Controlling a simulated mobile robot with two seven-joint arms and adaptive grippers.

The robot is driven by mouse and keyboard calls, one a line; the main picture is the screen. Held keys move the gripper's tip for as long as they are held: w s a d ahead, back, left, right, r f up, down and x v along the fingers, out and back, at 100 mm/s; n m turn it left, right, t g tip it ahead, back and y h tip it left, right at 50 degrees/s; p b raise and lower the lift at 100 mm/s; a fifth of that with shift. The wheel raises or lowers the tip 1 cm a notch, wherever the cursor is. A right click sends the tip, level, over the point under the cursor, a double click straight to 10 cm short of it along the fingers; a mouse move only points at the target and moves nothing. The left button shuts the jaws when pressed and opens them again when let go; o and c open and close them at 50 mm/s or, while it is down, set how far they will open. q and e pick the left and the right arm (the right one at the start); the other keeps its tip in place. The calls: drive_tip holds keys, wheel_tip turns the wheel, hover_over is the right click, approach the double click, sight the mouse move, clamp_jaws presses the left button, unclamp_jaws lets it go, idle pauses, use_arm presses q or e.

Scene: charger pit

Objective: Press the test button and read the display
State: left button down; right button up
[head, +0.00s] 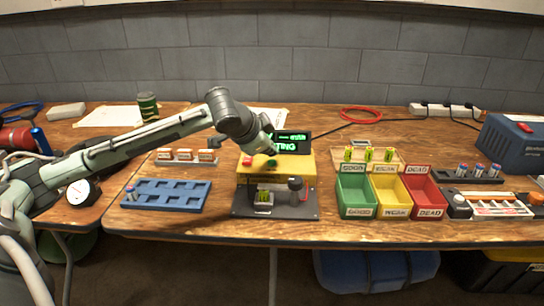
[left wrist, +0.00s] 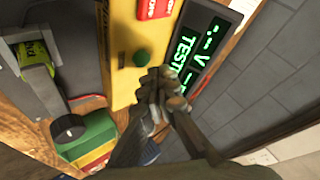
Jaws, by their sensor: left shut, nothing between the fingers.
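The yellow tester (head: 277,168) stands on a dark base plate at the middle of the table. Its black display (head: 291,142) glows green, with "TING" readable behind my gripper. In the left wrist view the display (left wrist: 203,50) shows "TEST" and dashes before a "V"; the rest is covered by my fingers. A green-yellow battery (head: 263,197) sits in the tester's cradle.
Green (head: 356,194), yellow (head: 391,193) and red (head: 424,191) bins stand right of the tester. A blue box (head: 513,145) stands far right.

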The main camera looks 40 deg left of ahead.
sight(271, 163)
idle(0.3)
use_arm(q)
drive_tip(key=shift+r, duration=2.5)
